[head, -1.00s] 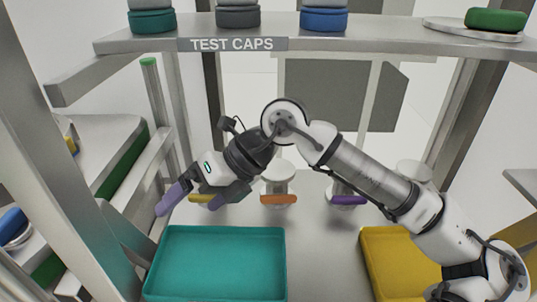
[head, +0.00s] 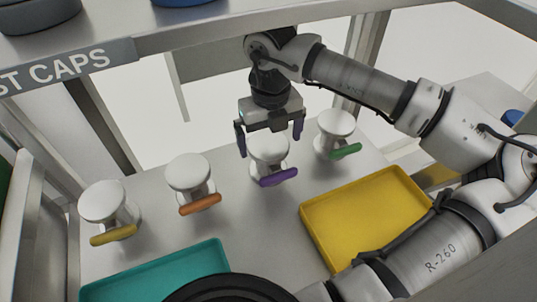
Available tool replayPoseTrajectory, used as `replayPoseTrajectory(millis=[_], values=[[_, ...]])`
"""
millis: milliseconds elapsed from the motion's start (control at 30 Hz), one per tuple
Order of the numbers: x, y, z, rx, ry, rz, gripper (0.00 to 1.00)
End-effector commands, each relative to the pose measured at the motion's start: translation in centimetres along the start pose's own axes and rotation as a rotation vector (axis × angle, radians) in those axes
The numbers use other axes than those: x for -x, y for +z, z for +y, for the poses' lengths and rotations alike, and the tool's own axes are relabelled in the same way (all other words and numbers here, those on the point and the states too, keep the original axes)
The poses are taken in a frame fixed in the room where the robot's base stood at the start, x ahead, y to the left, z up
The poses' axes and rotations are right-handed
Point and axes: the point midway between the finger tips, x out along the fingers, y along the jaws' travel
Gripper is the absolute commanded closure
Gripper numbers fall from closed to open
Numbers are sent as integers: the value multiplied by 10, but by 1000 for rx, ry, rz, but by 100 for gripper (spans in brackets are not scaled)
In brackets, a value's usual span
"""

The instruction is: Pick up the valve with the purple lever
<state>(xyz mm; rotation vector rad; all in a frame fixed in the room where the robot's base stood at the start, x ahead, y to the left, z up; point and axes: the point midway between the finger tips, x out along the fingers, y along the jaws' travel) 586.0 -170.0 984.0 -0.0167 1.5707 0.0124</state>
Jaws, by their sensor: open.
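The valve with the purple lever (head: 269,150) stands upright on the grey table in the head view. It has a white round top and a purple lever (head: 278,178) at its front. My gripper (head: 270,146) points down over this valve. It is open and empty, with one purple-grey finger to the left of the white top and the other to the right. The fingers look level with the top or slightly above it; I cannot tell the exact height. I see no contact.
Valves with a yellow lever (head: 103,206) and an orange lever (head: 188,176) stand to the left. A green-lever valve (head: 336,128) stands close on the right. A teal tray (head: 215,252) and a yellow tray (head: 310,222) lie in front. A labelled shelf (head: 110,55) is above.

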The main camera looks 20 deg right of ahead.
Motion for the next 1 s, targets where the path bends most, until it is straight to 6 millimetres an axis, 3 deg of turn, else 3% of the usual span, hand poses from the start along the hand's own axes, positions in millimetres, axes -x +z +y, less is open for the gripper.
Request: replayPoseTrajectory(millis=[300, 567, 1000], values=[[-40, -4, 3, 1, 5, 0, 0], [-44, -3, 3, 2, 3, -2, 0], [-44, -3, 3, 2, 4, -2, 56]])
